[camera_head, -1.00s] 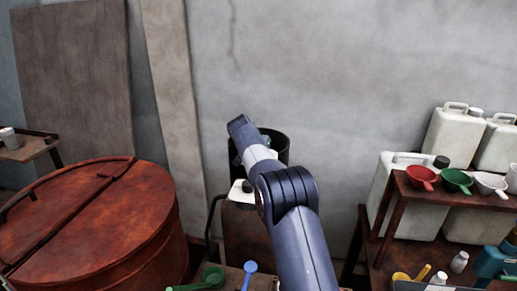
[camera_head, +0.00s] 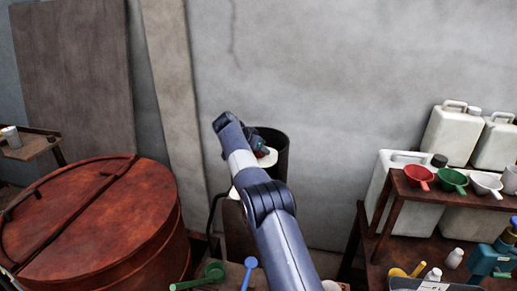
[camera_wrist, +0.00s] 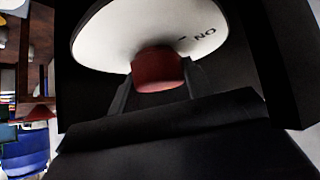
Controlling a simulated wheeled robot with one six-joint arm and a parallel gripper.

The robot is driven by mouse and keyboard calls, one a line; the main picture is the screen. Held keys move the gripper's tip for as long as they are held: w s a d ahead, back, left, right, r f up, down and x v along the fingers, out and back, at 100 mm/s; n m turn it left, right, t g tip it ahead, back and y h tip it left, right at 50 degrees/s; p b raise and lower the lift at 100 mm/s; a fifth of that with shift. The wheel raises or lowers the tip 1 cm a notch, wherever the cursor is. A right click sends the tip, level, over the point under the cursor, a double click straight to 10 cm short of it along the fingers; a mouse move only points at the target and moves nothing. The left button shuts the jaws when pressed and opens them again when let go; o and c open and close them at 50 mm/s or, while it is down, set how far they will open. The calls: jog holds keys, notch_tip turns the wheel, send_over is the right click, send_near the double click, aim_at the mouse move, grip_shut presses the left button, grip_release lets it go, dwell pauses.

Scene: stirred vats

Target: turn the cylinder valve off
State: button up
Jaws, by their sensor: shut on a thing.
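In the wrist view a red valve knob (camera_wrist: 158,70) sits at the lower edge of a white round plate (camera_wrist: 120,30). The plate bears a dash mark and the letters "ON", seen upside down. My gripper (camera_wrist: 157,86) has its dark fingers on either side of the knob and is shut on it. In the head view my gripper (camera_head: 256,146) is at the mouth of a dark upright cylinder-shaped holder (camera_head: 282,158), beside the white plate (camera_head: 268,158). My arm hides much of the valve and what is below it there.
A large rusty red lidded vat (camera_head: 100,225) stands at left. A shelf (camera_head: 385,222) with cups, bottles and white jerrycans (camera_head: 450,135) stands at right. Green (camera_head: 205,278) and blue (camera_head: 249,268) scoops lie in front. The wall is close behind.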

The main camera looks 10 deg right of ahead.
dwell(0.4)
jog(key=o, duration=1)
jog(key=shift+c, duration=0.2)
jog(key=b+v, duration=0.2)
jog(key=v, duration=0.8)
jog(key=shift+a+r, duration=0.25)
jog(key=shift+s, duration=0.15)
jog(key=p+x, duration=0.2)
jog(key=x, duration=0.9)
jog(key=shift+r, duration=0.1)
